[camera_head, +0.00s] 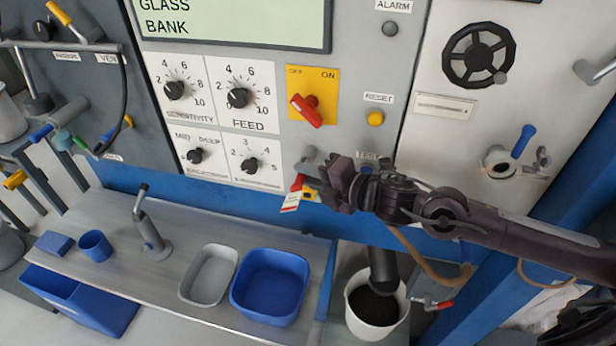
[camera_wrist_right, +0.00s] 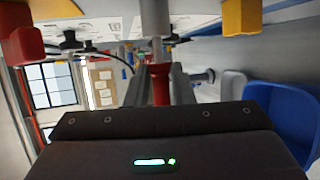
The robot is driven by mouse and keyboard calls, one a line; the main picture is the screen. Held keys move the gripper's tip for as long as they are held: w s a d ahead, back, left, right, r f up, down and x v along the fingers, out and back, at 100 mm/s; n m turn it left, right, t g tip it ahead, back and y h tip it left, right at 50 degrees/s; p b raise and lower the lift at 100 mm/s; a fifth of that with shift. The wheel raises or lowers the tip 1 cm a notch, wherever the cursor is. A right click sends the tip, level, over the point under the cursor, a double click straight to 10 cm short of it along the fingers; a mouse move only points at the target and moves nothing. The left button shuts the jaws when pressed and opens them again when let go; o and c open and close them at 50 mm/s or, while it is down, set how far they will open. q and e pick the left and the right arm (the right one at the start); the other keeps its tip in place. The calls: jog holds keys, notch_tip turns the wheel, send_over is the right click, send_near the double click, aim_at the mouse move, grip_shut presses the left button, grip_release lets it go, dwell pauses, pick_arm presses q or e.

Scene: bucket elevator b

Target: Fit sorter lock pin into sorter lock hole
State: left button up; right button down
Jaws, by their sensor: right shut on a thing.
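My right gripper (camera_head: 312,180) reaches in from the right, in front of the lower edge of the grey control panel. It is shut on a red-handled pin, the sorter lock pin; a red bit of it (camera_head: 298,182) shows at the jaw tips. In the right wrist view the red handle (camera_wrist_right: 160,84) sits between the jaws, with a thin metal shaft beyond it, in line with a wider pale cylinder (camera_wrist_right: 155,16). I cannot tell whether shaft and cylinder touch. A grey round fitting (camera_head: 310,154) sits just above the gripper; the sorter lock hole cannot be made out. My left gripper is not in view.
A red-and-white tag (camera_head: 291,202) hangs beside the jaws. Above are a red switch (camera_head: 308,110) on a yellow plate and a yellow reset button (camera_head: 375,118). Below, a metal shelf (camera_head: 180,278) bears a grey tray (camera_head: 209,274) and a blue bin (camera_head: 270,287). A white bucket (camera_head: 354,318) stands right.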

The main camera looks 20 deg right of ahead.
jog(key=shift+w+d, duration=0.65)
jog(key=shift+w, duration=0.35)
jog(key=shift+d+r, duration=0.1)
jog(key=shift+r, duration=0.05)
jog(key=c, duration=1.2)
grip_release()
jog(key=shift+w, duration=0.15)
jog(key=shift+o, duration=0.2)
jog(key=b+v, duration=0.1)
jog(key=v, duration=0.6)
jog(key=shift+s+d, duration=0.2)
jog(key=shift+s, duration=0.15)
